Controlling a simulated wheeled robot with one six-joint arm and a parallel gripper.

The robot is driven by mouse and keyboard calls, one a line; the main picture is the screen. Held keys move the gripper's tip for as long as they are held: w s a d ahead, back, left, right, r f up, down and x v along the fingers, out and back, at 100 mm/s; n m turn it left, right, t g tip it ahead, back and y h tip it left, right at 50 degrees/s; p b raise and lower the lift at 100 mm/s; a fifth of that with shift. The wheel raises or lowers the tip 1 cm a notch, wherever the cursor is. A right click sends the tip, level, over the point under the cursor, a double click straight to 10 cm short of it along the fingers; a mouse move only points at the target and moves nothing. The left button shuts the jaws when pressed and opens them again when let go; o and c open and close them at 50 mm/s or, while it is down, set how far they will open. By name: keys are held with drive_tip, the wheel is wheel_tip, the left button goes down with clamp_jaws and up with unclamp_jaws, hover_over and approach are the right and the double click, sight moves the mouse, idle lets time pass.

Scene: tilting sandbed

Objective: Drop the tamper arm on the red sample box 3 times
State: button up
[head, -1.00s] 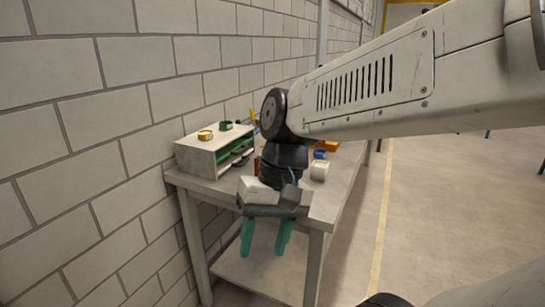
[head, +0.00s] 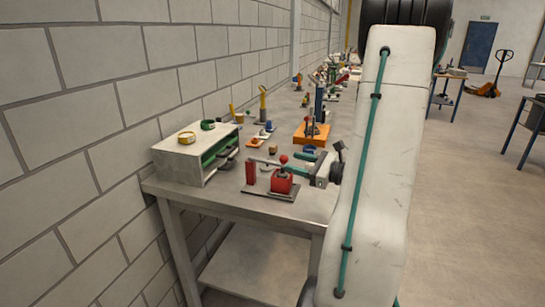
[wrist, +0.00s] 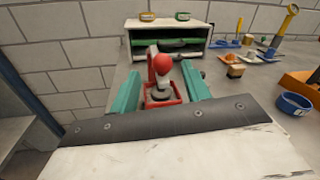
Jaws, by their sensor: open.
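The red sample box (head: 282,183) sits on a dark base plate on the bench. The tamper arm (head: 266,160) runs from a red post (head: 251,173) to a red ball knob (head: 283,158) above the box. In the wrist view the knob (wrist: 162,71) and the red box (wrist: 177,92) show between my teal fingers, with a dark round tamper foot (wrist: 158,95) at the box. I cannot tell whether the foot touches inside. My gripper (head: 296,163) is open, its fingers on either side of the knob; it also shows in the wrist view (wrist: 160,74).
A grey shelf unit (head: 180,164) with yellow and green tape rolls stands behind, near the brick wall. An orange stand (head: 312,135) and a blue ring (wrist: 293,104) are to the right. Free floor lies right of the bench.

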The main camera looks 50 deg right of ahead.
drive_tip(key=x, duration=0.7)
drive_tip(key=shift+d, duration=0.2)
clamp_jaws()
